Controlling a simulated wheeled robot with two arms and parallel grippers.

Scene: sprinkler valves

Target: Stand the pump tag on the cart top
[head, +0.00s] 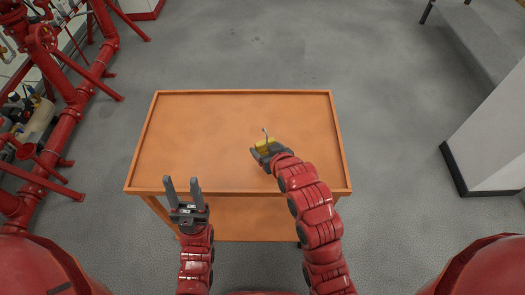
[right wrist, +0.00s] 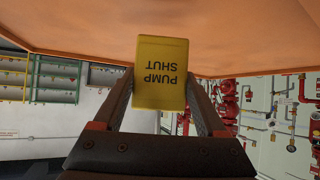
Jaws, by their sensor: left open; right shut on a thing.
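The pump tag is a yellow block (right wrist: 160,72) with the words "PUMP SHUT", upside down in the right wrist view. My right gripper (right wrist: 160,105) is shut on it, one finger on each side. In the head view the yellow tag (head: 265,145) shows at my right gripper (head: 264,146), over the right half of the orange cart top (head: 205,125). I cannot tell whether the tag touches the surface. My left gripper (head: 183,188) is open and empty at the cart's near edge, left of the right arm.
The cart top has a low raised rim (head: 245,92) and is otherwise bare. Red pipes with valves (head: 70,110) stand on the left. A white block with a dark base (head: 495,140) stands on the right. Grey floor around the cart is clear.

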